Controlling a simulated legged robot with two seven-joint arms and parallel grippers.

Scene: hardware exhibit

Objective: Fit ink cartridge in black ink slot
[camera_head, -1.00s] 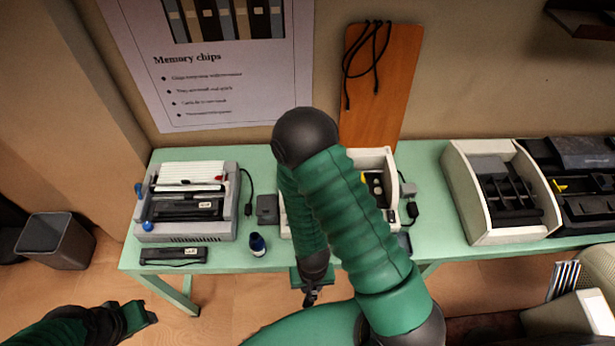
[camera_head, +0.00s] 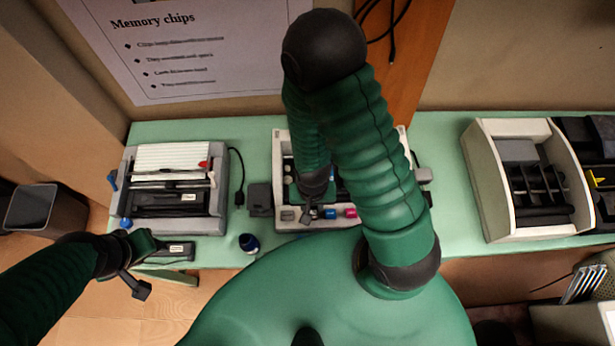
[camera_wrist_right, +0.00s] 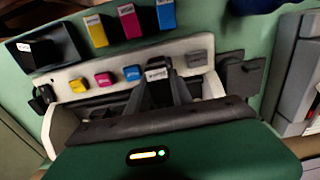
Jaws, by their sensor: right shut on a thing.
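The white ink unit (camera_head: 283,156) stands mid-table, partly hidden by my right arm. My right gripper (camera_head: 313,211) is over its front row of slots. In the right wrist view, this gripper (camera_wrist_right: 163,88) is shut on a dark cartridge (camera_wrist_right: 157,72) with a pale label. The cartridge is in the row between the cyan cartridge (camera_wrist_right: 132,73) and a grey block (camera_wrist_right: 197,58). Magenta (camera_wrist_right: 103,79) and yellow (camera_wrist_right: 78,86) cartridges sit farther along. I cannot tell how deep the held cartridge is. My left gripper (camera_head: 137,277) is at the lower left, its jaw opening unclear.
Loose yellow (camera_wrist_right: 96,30), magenta (camera_wrist_right: 130,20) and blue (camera_wrist_right: 166,14) cartridges lie in front of the unit. A dark blue bottle (camera_head: 249,243) stands at the table's front edge. A grey printer (camera_head: 172,215) is left; a white-sided unit (camera_head: 487,170) is right.

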